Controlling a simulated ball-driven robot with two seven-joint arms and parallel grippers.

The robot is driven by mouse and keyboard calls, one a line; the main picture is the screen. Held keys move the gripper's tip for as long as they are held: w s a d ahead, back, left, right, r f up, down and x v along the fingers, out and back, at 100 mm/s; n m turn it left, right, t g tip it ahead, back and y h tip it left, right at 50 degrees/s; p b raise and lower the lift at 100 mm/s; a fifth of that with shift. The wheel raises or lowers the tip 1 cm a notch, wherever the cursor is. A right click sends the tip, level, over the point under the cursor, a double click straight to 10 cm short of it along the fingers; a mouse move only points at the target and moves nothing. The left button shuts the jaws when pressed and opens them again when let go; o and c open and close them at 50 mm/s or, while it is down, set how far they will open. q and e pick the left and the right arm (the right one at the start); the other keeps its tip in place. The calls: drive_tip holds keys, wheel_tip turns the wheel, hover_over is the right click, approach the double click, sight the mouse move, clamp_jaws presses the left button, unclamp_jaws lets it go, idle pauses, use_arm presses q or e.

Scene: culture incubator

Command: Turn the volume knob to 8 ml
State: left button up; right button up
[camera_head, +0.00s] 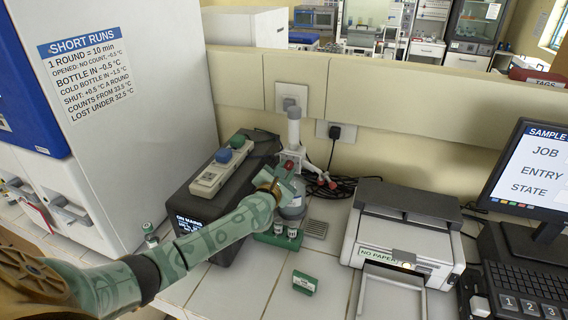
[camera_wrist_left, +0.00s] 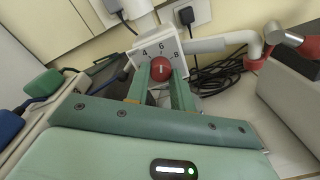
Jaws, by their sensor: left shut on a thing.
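The dispenser (camera_head: 294,132) is a white upright column on a bottle (camera_head: 292,207), with a side spout ending in a red tip (camera_head: 333,185). Its red volume knob (camera_head: 290,165) also shows in the left wrist view (camera_wrist_left: 160,67), in front of a white dial plate (camera_wrist_left: 146,50) marked 4, 6 and 8. My left gripper (camera_head: 283,178) is shut on the knob, with one green finger on each side of it in the wrist view. The knob's pointer is too small to read surely. My right gripper is not in view.
A dark box (camera_head: 232,180) with a blue and green button panel stands left of the dispenser. Small vials (camera_head: 279,228) in a green rack stand in front of it. A printer (camera_head: 405,235) and monitor (camera_head: 530,175) are at right.

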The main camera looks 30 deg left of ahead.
use_arm(q)
drive_tip(key=m+p, duration=0.4)
drive_tip(key=m, duration=0.1)
drive_tip(key=shift+r, duration=0.2)
drive_tip(key=m+p, duration=0.1)
drive_tip(key=m, duration=0.2)
drive_tip(key=shift+p, duration=0.4)
drive_tip(key=shift+f+m+y+p, duration=0.1)
drive_tip(key=shift+m+y+p, duration=0.25)
drive_tip(key=shift+m, duration=0.65)
drive_tip(key=shift+d, duration=0.1)
drive_tip(key=o, duration=1)
